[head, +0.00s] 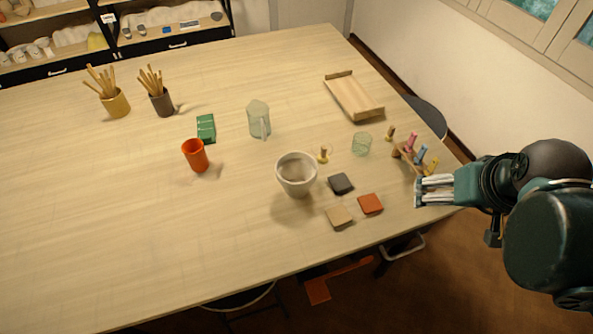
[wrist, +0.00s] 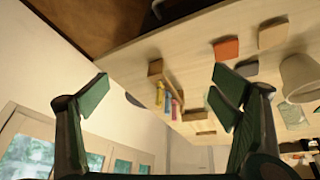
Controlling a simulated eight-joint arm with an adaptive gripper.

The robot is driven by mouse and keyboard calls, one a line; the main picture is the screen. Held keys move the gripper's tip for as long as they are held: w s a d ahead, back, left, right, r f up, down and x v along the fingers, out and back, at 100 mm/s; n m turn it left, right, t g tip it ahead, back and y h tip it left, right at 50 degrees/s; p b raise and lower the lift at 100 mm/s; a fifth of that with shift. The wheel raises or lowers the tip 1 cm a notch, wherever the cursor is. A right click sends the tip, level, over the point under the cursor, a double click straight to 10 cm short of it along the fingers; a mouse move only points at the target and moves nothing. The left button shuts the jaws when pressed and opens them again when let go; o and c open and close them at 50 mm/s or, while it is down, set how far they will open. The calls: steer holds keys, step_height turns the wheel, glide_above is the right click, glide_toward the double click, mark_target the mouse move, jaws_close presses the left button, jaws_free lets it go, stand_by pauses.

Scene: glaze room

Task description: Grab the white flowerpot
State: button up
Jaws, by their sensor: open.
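The white flowerpot (head: 297,180) stands upright on the wooden table, right of the picture's middle in the head view. It looks empty, with a wide round rim. In the wrist view the flowerpot (wrist: 301,80) shows at the right edge, partly cut off. My gripper (head: 418,190) is at the table's right edge in the head view, well to the right of the flowerpot and apart from it. In the wrist view my gripper (wrist: 157,95) has its fingers spread wide, with nothing between them.
Square tiles, black (head: 341,184), orange (head: 370,204) and tan (head: 339,217), lie between my gripper and the flowerpot. A rack of coloured tools (head: 405,153) stands close to my gripper. A green glass (head: 361,145), a glass pitcher (head: 259,120) and an orange cup (head: 195,156) stand nearby. The table's left front is clear.

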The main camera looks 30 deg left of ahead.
steer(key=w+a+r+n+g+p, duration=0.2)
steer(key=w+a+n+p, duration=0.15)
steer(key=a, duration=0.55)
steer(key=n+g+p, duration=0.3)
steer(key=n+p, duration=0.6)
steer(key=p, duration=0.2)
glide_above(297, 167)
steer(key=shift+h, duration=0.4)
steer(key=f, duration=0.4)
steer(key=shift+w+d, duration=0.2)
steer(key=shift+w, duration=0.05)
steer(key=shift+s+a+f+g+p, duration=0.2)
steer(key=shift+a+f+g+p, duration=0.05)
steer(key=shift+a+g+p, duration=0.1)
steer(key=shift+f, duration=0.1)
steer(key=shift+f, duration=1.2)
steer(key=shift+d+f, duration=0.1)
steer(key=shift+f, duration=2.5)
